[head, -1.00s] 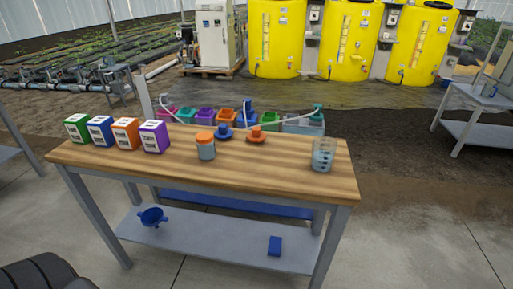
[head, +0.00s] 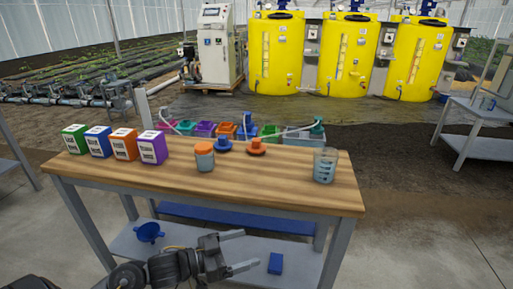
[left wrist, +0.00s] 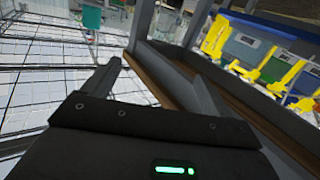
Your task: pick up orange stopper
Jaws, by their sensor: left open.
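The orange stopper (head: 257,147) stands on the wooden bench top (head: 270,186), right of a similar blue stopper (head: 223,146). My left gripper (head: 238,252) is open and empty. In the head view it shows in front of the bench, below the top's front edge and well apart from the orange stopper. In the left wrist view my left gripper's fingers (left wrist: 155,88) are spread with nothing between them, and the orange stopper cannot be made out there. My right gripper is not in view.
A jar with an orange lid (head: 204,157) stands left of the stoppers, and a clear beaker (head: 325,165) stands to the right. Several coloured boxes (head: 124,143) line the left end. Coloured bins (head: 205,129) sit behind the bench. The lower shelf holds a blue funnel-like item (head: 149,232) and a blue block (head: 275,263).

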